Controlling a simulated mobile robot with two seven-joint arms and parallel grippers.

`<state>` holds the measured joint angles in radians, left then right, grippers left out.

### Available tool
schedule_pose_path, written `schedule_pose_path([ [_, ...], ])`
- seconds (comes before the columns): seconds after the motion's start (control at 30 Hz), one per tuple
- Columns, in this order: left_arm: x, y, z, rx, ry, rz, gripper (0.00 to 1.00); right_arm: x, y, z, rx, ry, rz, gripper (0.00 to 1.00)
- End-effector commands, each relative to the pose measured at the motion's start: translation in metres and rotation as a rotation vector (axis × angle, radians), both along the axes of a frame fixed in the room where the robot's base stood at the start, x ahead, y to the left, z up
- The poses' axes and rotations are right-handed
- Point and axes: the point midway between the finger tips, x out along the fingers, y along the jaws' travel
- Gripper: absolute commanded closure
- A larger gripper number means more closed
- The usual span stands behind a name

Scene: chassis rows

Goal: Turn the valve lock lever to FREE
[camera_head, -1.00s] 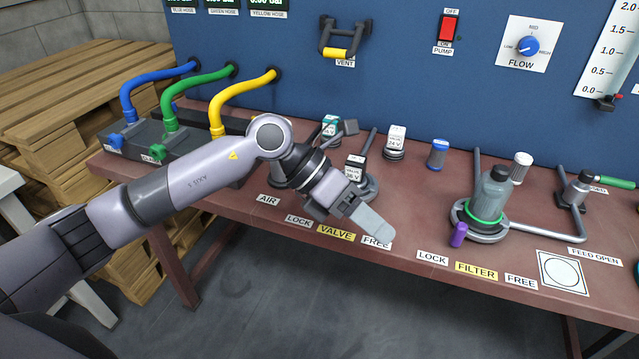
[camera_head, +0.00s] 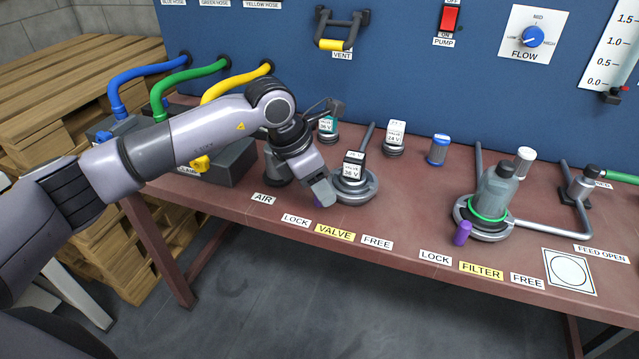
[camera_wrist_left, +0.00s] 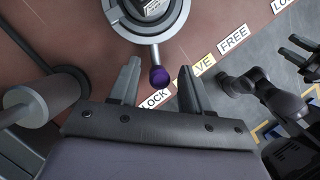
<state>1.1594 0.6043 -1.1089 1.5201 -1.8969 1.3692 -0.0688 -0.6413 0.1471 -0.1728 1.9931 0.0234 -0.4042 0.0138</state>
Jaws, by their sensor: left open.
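The valve (camera_head: 369,190) is a round grey base on the bench with a black and white coil block (camera_head: 353,166) on top. Its lock lever ends in a purple knob, seen in the left wrist view (camera_wrist_left: 160,76); in the head view my gripper largely hides it. The lever points toward the LOCK label (camera_head: 296,220), away from the FREE label (camera_head: 377,243). My left gripper (camera_head: 322,195) is open at the left front of the valve. In the left wrist view its fingers (camera_wrist_left: 159,80) stand on either side of the knob, with gaps visible.
A filter unit (camera_head: 494,195) with its own purple-ended lever (camera_head: 462,233) stands to the right. A grey cylindrical part (camera_wrist_left: 28,103) is close left in the wrist view. Coil blocks (camera_head: 394,134) and a blue-topped cylinder (camera_head: 438,150) stand behind. The bench front is clear.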

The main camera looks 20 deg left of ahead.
Motion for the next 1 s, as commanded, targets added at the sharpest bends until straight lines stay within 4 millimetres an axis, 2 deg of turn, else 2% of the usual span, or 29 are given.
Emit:
schedule_pose_path([
  [0.3,0.0011,-0.0015,-0.0047,0.0,0.0,0.0,0.52,-0.0007,-0.0015,-0.0015,-0.003,0.003,-0.002,0.57],
  [0.33,0.001,-0.0015,-0.0047,0.0,0.0,0.0,0.59,-0.0007,-0.0015,-0.0015,-0.003,0.003,-0.002,0.57],
  [0.4,0.0011,-0.0016,-0.0045,-0.001,-0.001,0.0,0.82,-0.0007,-0.0017,-0.0016,-0.003,0.004,-0.002,0.57],
  [0.47,0.001,-0.0015,-0.0044,-0.001,-0.001,0.0,1.0,-0.0009,-0.0017,-0.0016,-0.003,0.004,-0.002,0.57],
  [1.0,0.0028,-0.0036,-0.0044,-0.002,-0.001,0.019,1.0,-0.0002,-0.0007,-0.0011,0.0,0.001,-0.003,0.57],
])
